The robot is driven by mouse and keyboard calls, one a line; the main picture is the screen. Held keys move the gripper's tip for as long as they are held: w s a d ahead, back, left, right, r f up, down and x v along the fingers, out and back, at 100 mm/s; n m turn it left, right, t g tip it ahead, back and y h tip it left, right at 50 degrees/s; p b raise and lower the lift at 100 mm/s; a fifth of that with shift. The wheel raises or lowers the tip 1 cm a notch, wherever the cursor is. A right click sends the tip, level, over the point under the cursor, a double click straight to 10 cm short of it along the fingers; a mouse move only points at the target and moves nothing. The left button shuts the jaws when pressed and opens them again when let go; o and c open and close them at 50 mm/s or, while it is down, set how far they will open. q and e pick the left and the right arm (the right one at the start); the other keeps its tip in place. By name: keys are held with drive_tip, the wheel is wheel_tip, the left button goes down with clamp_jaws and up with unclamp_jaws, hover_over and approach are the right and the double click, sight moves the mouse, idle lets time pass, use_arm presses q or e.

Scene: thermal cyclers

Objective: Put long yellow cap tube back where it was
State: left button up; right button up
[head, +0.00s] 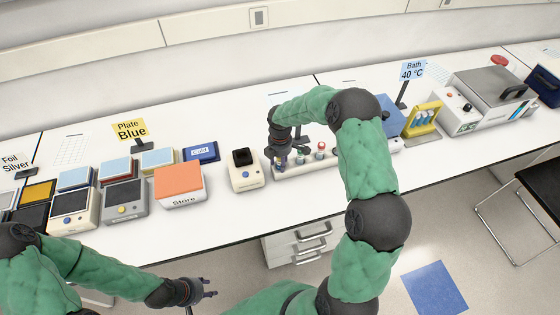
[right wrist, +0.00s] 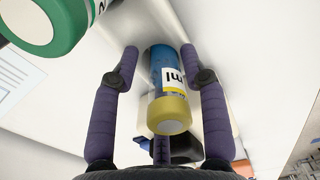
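The yellow-capped tube (right wrist: 168,112), with a blue body and white label, shows in the right wrist view between the two fingers of my right gripper (right wrist: 159,52). The fingers stand apart on either side of it, with a clear gap at the left finger. In the head view my right gripper (head: 281,160) is low at the left end of the white tube rack (head: 306,164); it largely hides the tube there. Whether the tube is fully seated in the rack is not clear. My left gripper (head: 207,289) is open and empty in front of the bench.
A green-capped tube (right wrist: 45,28) is close at upper left in the wrist view. A small device (head: 244,171) stands left of the rack. A yellow rack (head: 423,120) and a water bath (head: 490,85) are to the right. Coloured boxes and cyclers fill the left bench.

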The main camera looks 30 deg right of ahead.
drive_tip(key=shift+r, duration=0.1)
drive_tip(key=shift+r, duration=0.25)
wheel_tip(320, 180, up, 12)
drive_tip(key=p, duration=0.3)
drive_tip(key=shift+f, duration=0.1)
idle(0.6)
